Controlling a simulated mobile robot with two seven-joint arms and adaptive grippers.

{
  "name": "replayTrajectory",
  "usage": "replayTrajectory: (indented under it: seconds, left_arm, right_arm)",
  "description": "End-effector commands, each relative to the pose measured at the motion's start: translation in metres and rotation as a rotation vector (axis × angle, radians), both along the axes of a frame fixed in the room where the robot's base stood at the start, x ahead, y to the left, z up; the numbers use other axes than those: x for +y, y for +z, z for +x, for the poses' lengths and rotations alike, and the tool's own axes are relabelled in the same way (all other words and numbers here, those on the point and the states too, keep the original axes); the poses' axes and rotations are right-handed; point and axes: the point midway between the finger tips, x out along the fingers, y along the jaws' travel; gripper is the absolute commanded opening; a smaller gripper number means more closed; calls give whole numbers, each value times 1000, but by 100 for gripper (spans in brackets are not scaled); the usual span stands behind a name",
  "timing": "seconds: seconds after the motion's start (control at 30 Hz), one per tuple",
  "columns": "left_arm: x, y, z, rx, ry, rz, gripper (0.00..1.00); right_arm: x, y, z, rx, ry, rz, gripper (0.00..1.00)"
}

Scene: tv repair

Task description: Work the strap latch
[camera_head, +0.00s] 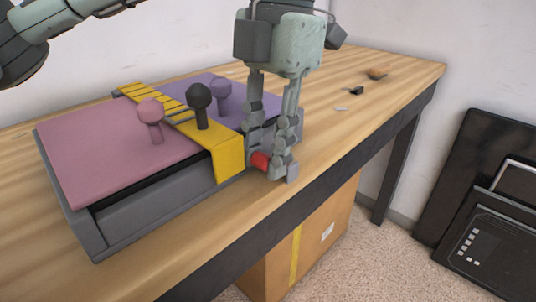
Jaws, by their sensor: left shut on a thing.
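A grey case (150,213) with a pink panel (105,165) and a purple panel (245,103) lies on the wooden table. A yellow strap (228,158) runs across it from back to front and bends down over the front edge. Pink (151,112), black (199,97) and purple (221,92) knobs stand up from the top. My left gripper (271,160) points down at the front right corner of the case, beside the strap's front end. It is shut on a small red piece (261,161), partly hidden by its fingers. My right gripper is not visible.
A cardboard box (300,245) stands below. Black equipment cases (485,235) lean at the right.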

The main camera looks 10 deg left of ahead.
Motion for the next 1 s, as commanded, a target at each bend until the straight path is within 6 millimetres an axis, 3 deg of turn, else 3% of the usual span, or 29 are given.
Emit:
replayTrajectory:
  seconds: [0.23,0.27,0.33,0.73,1.0]
  left_arm:
    - [0,0,0,-1,1,0,0]
    - [0,0,0,-1,1,0,27]
    - [0,0,0,-1,1,0,34]
    - [-1,8,1,-1,1,0,34]
    - [-5,62,8,-6,5,0,34]
  right_arm:
    - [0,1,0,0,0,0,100]
    - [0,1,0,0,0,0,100]
    - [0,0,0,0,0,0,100]
    - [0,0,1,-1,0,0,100]
    - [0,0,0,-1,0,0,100]
